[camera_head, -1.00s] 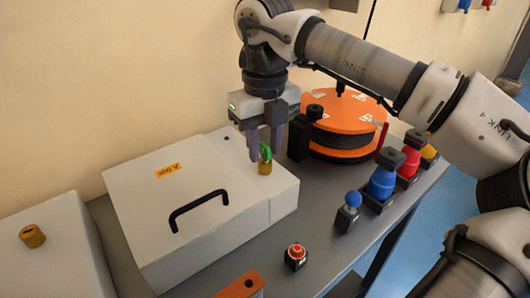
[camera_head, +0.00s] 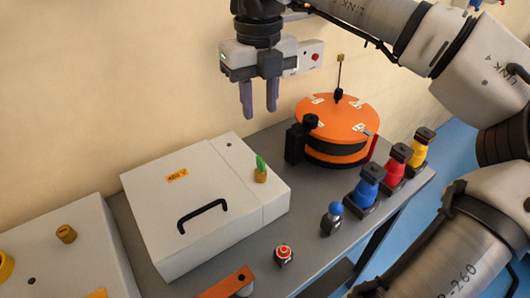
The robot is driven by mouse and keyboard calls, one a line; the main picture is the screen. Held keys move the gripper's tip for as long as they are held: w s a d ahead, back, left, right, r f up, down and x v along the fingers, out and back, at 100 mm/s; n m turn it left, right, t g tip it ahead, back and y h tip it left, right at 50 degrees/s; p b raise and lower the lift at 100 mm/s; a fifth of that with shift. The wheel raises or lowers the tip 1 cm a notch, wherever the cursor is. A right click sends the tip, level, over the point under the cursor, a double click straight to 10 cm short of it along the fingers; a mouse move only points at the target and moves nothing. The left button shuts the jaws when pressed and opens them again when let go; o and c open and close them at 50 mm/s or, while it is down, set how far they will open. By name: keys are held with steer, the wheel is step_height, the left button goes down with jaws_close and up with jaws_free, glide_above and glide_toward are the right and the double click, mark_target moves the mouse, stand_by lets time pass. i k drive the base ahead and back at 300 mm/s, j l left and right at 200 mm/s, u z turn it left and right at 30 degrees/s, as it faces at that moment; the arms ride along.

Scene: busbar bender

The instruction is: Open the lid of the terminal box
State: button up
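The terminal box (camera_head: 170,237) is a white box on the grey bench, left of centre. Its lid (camera_head: 165,207) lies shut, with a black bar handle (camera_head: 202,214) near the front and an orange label on top. A narrower white strip to the right of the lid carries a brass lock with a green key (camera_head: 260,170). My gripper (camera_head: 259,112) hangs above and behind the box, fingers pointing down, apart from it. The two purple-grey fingers have a gap between them with nothing in it.
An orange-topped drum (camera_head: 345,125) stands at the back right. Blue, red and yellow connectors (camera_head: 368,186) line the right edge, with a blue-knobbed lever (camera_head: 332,218) and a red button (camera_head: 284,255) in front. Another white box (camera_head: 70,260) stands at left.

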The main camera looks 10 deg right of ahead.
mark_target(177, 200)
steer(key=k, duration=1)
